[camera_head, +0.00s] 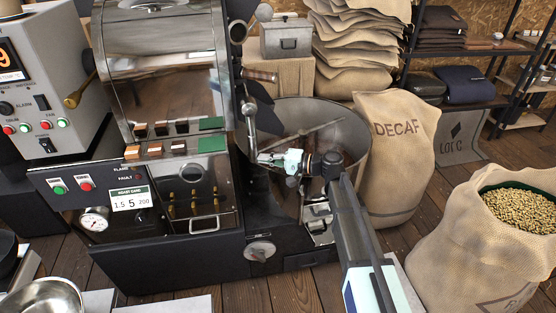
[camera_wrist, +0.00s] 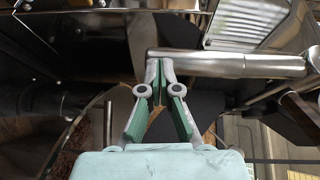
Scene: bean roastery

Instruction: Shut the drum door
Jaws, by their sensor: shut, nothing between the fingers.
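The roaster's drum (camera_head: 165,85) is shiny metal, at the upper left of the head view. What looks like the drum door is a dark plate (camera_head: 264,108) jutting out at the drum's right end; how far it stands open is hard to tell. A silvery lever (camera_head: 249,118) hangs down in front of it. My gripper (camera_head: 262,158) is shut and empty, its tips close to the lever's lower end. In the wrist view, the fingertips (camera_wrist: 160,64) lie right by a metal bar (camera_wrist: 230,65); whether they touch it is unclear.
A round cooling pan (camera_head: 345,135) lies behind and below my gripper. A wooden-handled rod (camera_head: 260,76) sticks out above the dark plate. The DECAF sack (camera_head: 395,165) and an open sack of beans (camera_head: 490,240) stand to the right. The control box (camera_head: 45,80) is at the left.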

